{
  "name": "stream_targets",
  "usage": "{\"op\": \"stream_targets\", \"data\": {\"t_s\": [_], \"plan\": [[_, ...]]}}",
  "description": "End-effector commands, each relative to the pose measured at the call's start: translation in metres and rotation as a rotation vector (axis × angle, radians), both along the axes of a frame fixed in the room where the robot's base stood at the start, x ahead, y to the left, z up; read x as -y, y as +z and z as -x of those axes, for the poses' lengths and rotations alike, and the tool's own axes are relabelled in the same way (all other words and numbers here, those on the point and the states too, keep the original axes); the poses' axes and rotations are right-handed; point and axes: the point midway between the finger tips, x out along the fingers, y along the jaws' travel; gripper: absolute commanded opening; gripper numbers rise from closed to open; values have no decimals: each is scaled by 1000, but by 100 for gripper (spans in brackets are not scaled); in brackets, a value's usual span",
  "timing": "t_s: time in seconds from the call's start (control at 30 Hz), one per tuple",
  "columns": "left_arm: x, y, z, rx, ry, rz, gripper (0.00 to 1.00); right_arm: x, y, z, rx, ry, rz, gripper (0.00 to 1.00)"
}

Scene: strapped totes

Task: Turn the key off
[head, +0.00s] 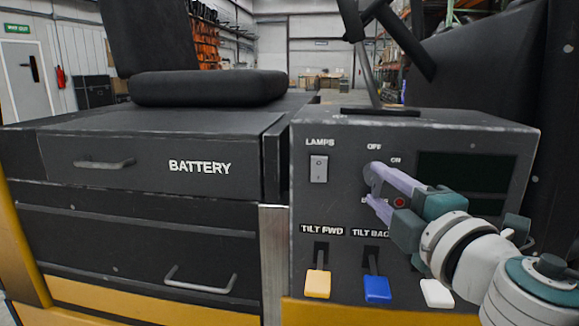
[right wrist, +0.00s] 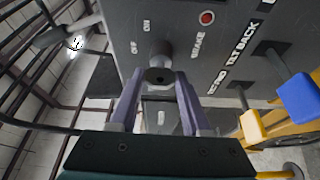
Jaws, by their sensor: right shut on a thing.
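The key (right wrist: 158,76) sits in its round switch on the dark control panel (head: 335,205). In the right wrist view it shows between the tips of my right gripper (right wrist: 160,88). OFF and ON labels are printed beside the switch. In the head view my right gripper (head: 374,183) reaches in from the right and its purple fingers cover most of the key. The gripper is shut on the key. Which label the key points to is hard to tell. My left gripper is in neither view.
A LAMPS rocker switch (head: 318,169) is left of the key. A red brake button (head: 399,202) is close beside the fingers. Tilt levers with yellow (head: 317,284), blue (head: 377,289) and white (head: 437,293) knobs stand below. A BATTERY drawer (head: 140,163) and black seat (head: 208,87) are at left.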

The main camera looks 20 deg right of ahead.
Motion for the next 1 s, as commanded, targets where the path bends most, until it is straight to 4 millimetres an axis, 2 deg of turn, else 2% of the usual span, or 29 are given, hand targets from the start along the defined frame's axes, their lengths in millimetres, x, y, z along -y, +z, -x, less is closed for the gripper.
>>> {"op": "stream_targets", "data": {"t_s": [0.2,0.67,0.7,0.93,1.0], "plan": [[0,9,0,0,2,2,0,0,3,0,-22,0,42,0],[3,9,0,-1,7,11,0,0,2,-1,-26,1,53,0],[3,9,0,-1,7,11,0,0,2,-1,-27,1,52,52],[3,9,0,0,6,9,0,0,1,0,-28,0,50,78],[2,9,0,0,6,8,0,0,1,0,-28,0,50,78]]}}
